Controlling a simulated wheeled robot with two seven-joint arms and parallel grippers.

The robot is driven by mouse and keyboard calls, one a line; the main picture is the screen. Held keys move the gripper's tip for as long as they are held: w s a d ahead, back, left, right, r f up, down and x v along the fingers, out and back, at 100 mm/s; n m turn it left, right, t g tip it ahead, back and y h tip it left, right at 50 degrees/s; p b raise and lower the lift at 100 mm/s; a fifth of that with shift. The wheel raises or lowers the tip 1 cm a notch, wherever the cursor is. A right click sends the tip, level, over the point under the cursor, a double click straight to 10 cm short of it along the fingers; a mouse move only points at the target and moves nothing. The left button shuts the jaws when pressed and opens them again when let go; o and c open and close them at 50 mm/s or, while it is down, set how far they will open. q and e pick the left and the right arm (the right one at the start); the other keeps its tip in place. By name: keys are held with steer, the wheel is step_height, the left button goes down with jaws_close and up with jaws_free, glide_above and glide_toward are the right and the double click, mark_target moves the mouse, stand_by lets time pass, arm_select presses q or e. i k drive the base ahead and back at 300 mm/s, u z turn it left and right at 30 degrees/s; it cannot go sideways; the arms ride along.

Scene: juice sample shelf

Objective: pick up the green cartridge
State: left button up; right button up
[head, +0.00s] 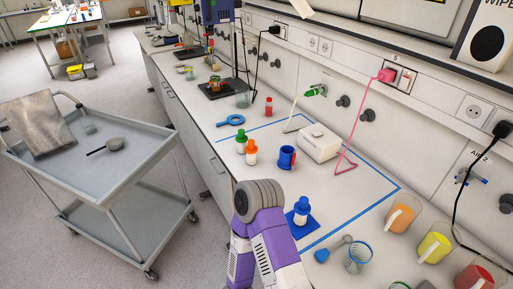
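A small white bottle with a green cap (241,143) stands upright on the white bench, left of an orange-capped bottle (251,153). A green plug-like piece (315,90) with a white cord sits at the wall panel. I cannot tell for certain which green thing is the cartridge. A purple arm of mine with a grey joint rises from the bottom centre, in front of the bench. Neither of my grippers is in view.
A blue mug (287,158), a white box (319,143) and a blue-capped bottle on a blue pad (301,212) stand nearby. A blue ring-shaped tool (231,121) and a red vial (268,107) are farther back. Juice beakers (434,246) fill the right. A grey cart (132,172) stands left.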

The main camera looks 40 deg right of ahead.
mark_target(242, 139)
steer(key=z, duration=0.9)
steer(key=i, duration=0.2)
steer(key=z, duration=0.1)
